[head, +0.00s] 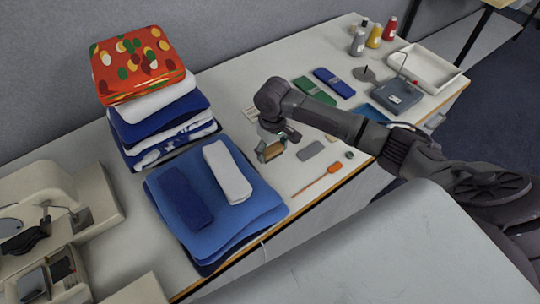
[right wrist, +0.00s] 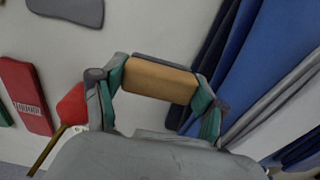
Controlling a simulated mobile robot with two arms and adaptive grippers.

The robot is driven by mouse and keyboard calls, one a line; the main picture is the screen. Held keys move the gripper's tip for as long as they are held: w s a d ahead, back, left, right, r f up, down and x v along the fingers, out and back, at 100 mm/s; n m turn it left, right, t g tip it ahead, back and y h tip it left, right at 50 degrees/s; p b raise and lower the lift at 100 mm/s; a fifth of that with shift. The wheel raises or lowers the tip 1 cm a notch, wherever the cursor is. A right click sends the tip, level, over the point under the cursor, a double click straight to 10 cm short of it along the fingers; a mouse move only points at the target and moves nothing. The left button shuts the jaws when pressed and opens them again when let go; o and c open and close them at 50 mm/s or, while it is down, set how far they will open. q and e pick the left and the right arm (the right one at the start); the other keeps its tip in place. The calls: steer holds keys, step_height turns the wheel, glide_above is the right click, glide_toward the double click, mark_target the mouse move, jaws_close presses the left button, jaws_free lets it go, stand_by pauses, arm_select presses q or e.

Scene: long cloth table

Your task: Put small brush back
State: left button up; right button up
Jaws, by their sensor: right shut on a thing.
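My right gripper (head: 271,150) is over the table between the cloth stacks and the small tools. In the right wrist view its green-padded fingers (right wrist: 158,85) are closed on the ends of a tan, wood-coloured block (right wrist: 160,79), which looks like the small brush. The block also shows in the head view (head: 272,152). Its bristles cannot be made out, and I cannot tell whether it touches the table. My left gripper is not in view.
Folded blue cloths (head: 235,220) lie left of the gripper, with a taller cloth stack (head: 150,82) behind. An orange-headed tool (head: 331,169) and a grey flat piece (head: 310,150) lie to the right. A white tray (head: 450,74) and thread cones (head: 375,36) stand far right.

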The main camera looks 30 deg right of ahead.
mark_target(270, 163)
steer(key=shift+w+a+f, duration=0.15)
steer(key=shift+w+f, duration=0.25)
step_height(270, 163, down, 3)
steer(key=shift+f+p, duration=0.15)
steer(key=shift+p, duration=0.2)
steer(key=shift+f, duration=0.2)
steer(key=shift+f, duration=0.2)
steer(key=o, duration=1)
step_height(270, 163, up, 12)
steer(key=shift+r+b, duration=0.25)
steer(key=shift+b, duration=0.55)
